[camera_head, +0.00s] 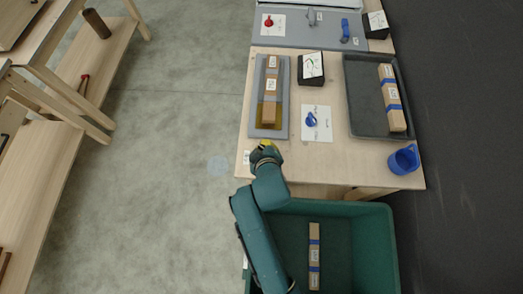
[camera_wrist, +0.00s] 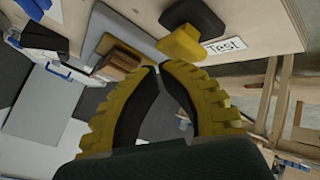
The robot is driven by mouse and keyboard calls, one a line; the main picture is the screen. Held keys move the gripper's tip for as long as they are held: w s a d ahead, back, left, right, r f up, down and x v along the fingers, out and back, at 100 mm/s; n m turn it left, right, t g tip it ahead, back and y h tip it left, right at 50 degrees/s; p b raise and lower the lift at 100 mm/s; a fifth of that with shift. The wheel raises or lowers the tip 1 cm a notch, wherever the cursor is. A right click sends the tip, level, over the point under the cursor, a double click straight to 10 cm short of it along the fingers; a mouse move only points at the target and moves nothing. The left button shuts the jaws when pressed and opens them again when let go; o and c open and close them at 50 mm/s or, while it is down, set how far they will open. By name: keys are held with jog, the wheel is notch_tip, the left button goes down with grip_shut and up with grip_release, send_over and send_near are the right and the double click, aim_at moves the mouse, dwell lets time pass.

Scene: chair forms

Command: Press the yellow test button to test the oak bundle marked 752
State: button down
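The yellow test button (camera_wrist: 181,43) shows in the wrist view on a black base (camera_wrist: 195,15), beside a white label reading "Test" (camera_wrist: 225,46). My gripper (camera_wrist: 160,66) has its yellow fingers drawn together with nothing between them, just below the button in that view. I cannot tell whether the tips touch it. In the head view my gripper (camera_head: 265,145) is at the table's front left corner and hides the button. A wooden bundle (camera_head: 271,95) with white labels lies on a grey plate (camera_head: 283,128) just behind it. Its number is too small to read.
A dark tray (camera_head: 362,115) holds another bundle with blue bands (camera_head: 391,97). A blue mug (camera_head: 403,159) stands at the front right. A card (camera_head: 320,130) bears a blue object. A green bin (camera_head: 372,235) below holds a banded bundle (camera_head: 314,255).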

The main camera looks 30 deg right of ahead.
jog(key=shift+f+b, duration=0.55)
jog(key=shift+f, duration=0.5)
dwell(0.7)
dwell(0.3)
jog(key=shift+r+p, duration=1.45)
notch_tip(320, 180, up, 5)
jog(key=p, duration=0.5)
jog(key=shift+r, duration=0.15)
